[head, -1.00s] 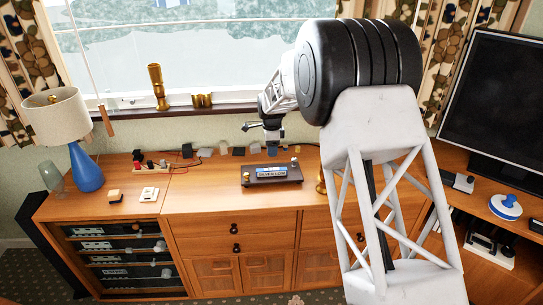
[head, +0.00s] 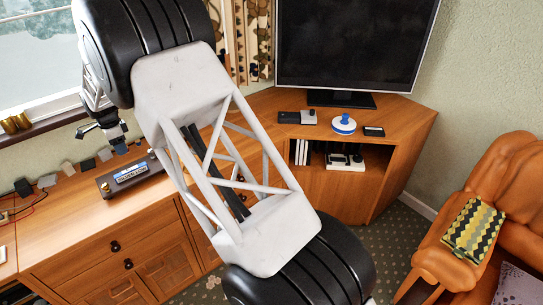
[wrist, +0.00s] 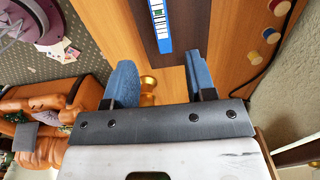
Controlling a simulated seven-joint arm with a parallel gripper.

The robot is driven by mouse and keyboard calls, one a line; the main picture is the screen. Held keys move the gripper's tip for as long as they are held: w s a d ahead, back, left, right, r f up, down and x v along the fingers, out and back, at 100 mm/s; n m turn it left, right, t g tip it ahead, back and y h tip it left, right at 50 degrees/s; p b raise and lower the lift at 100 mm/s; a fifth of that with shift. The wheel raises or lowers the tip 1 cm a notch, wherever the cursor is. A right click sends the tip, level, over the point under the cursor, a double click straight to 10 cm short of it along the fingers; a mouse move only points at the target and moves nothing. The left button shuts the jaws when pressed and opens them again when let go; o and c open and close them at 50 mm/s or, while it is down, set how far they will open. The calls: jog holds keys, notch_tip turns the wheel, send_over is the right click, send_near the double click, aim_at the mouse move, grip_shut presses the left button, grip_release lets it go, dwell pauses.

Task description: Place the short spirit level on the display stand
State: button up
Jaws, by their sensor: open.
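A blue bar with a pale printed face (head: 131,173), which looks like the short spirit level, lies lengthwise on a dark stand (head: 126,188) on the wooden sideboard. In the wrist view the blue bar (wrist: 160,22) rests flat on the dark brown top of the stand (wrist: 190,25). My gripper (head: 113,140) hangs above and behind the stand in the head view. In the wrist view my gripper (wrist: 158,62) has its two blue fingers wide apart, with nothing between them; the bar's near end is beyond the fingertips.
A brass piece (wrist: 148,86) shows below my fingers. Small coloured knobs (wrist: 270,36) and a dark cable lie beside the stand. Several small blocks line the sideboard's back. A blue-and-white round object (head: 344,124) sits near the television (head: 355,45). An orange armchair (head: 480,190) stands right.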

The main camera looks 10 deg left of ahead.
jog(key=w+d+r+n, duration=0.1)
jog(key=w+d+r, duration=0.1)
jog(key=d+r, duration=0.75)
jog(key=w+d+r+n, duration=0.1)
jog(key=d+r, duration=0.4)
jog(key=d, duration=1)
jog(key=s+d+r+n, duration=0.1)
jog(key=s+d+r, duration=0.15)
jog(key=d, duration=0.55)
jog(key=s+d+r+t, duration=0.15)
jog(key=d+r, duration=0.25)
jog(key=d, duration=0.4)
jog(key=s+d+r+n, duration=0.1)
jog(key=s+d+r, duration=0.15)
jog(key=d, duration=0.55)
jog(key=s+d+r+n, duration=0.1)
jog(key=s+d, duration=0.6)
jog(key=d, duration=0.3)
jog(key=s+d+r+n, duration=0.1)
jog(key=s+d+r, duration=0.1)
jog(key=s+d, duration=0.7)
jog(key=s+d+f+n, duration=0.1)
jog(key=s+d+f, duration=0.2)
jog(key=s+d, duration=0.3)
jog(key=s+d+f+n+t, duration=0.1)
jog(key=s+d+f, duration=0.1)
jog(key=s+d, duration=0.4)
jog(key=s, duration=0.5)
jog(key=shift+d+f+n, duration=0.15)
jog(key=shift+f+n, duration=0.25)
